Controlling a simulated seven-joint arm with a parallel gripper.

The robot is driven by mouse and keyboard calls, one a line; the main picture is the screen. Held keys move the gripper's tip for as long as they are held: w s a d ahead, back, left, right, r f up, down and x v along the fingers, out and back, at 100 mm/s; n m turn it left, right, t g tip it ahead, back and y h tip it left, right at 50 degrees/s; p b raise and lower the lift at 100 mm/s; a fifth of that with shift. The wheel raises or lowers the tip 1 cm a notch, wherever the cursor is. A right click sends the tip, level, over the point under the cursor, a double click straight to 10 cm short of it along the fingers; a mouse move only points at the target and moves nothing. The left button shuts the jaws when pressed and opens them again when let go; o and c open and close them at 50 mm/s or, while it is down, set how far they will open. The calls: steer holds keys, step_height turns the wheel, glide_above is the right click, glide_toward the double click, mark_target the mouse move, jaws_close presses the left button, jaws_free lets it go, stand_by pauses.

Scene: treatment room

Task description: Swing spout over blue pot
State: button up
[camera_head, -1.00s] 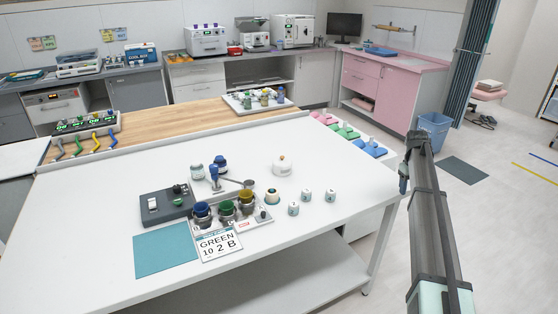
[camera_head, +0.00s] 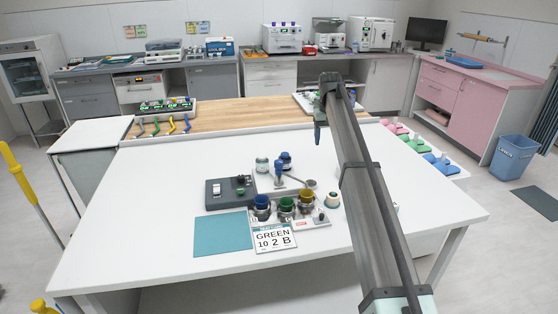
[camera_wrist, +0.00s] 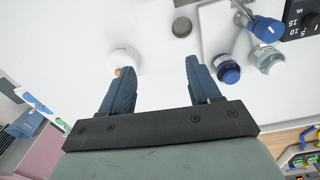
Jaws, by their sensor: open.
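The spout (camera_head: 296,180) is a thin grey arm on a post with a blue knob (camera_head: 280,170). It reaches right, its round end near the back of the yellow pot (camera_head: 305,199). The blue pot (camera_head: 262,206) stands at the left of the row, with the green pot (camera_head: 286,206) between. My gripper (camera_head: 318,134) is right of and beyond the post in the head view. In the wrist view my gripper (camera_wrist: 157,66) is open and empty, fingers apart. The blue knob (camera_wrist: 264,30) shows at upper right there; the spout leaves the frame, and the pots are not visible.
A dark control box (camera_head: 228,191) stands left of the pots. A card reading GREEN 10 2 B (camera_head: 275,238) and a teal mat (camera_head: 223,233) lie in front. A white round item (camera_wrist: 124,60) is near my left finger.

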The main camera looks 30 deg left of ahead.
step_height(320, 180, up, 5)
glide_above(279, 161)
step_height(279, 161, down, 14)
steer(key=shift+s+r, duration=0.1)
steer(key=shift+c, duration=0.2)
jaws_close()
stand_by(0.4)
